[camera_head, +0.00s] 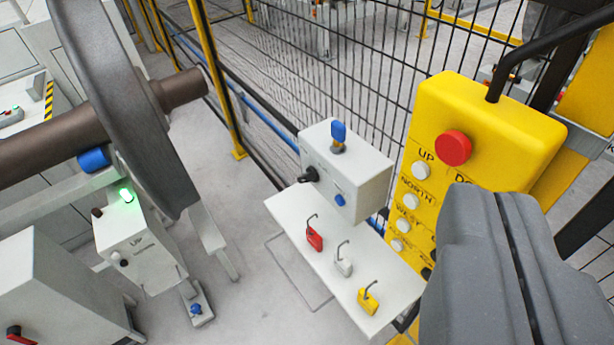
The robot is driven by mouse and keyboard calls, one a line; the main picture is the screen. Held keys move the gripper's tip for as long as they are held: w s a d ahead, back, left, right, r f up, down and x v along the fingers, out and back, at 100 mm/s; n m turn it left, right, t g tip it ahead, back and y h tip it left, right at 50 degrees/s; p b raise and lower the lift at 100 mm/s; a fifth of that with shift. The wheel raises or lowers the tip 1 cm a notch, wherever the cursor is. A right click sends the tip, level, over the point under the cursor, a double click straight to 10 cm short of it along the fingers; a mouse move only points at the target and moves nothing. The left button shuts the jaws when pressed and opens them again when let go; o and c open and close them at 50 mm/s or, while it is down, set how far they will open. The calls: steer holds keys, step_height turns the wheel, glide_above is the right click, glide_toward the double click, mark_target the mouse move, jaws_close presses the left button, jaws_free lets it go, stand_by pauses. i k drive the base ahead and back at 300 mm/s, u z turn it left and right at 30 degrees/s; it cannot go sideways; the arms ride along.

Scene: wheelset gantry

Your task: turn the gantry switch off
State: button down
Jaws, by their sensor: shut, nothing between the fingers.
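A light grey control box (350,175) stands in the middle, with a black rotary knob (309,174) on its left face. A blue key-like part (338,131) stands upright on its top, and a blue round part (340,200) is on its front. I cannot read which of these is the gantry switch. A yellow pendant (485,105) at the right has a red button (453,148) and white buttons marked UP, NORTH and WEST. My gripper (500,195) is shut and empty, in front of the pendant's lower right, hiding part of it. I cannot tell whether they touch.
A white shelf (285,212) below the grey box holds red (314,239), white (343,266) and yellow (368,302) padlocks. A wire mesh fence (300,60) stands behind. A wheelset (125,90) and a box with a lit green lamp (126,195) are at left. Open floor lies between.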

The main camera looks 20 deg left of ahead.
mark_target(312, 175)
steer(key=z, duration=2.5)
steer(key=k, duration=1.2)
steer(key=u, duration=1.95)
steer(key=i, duration=0.85)
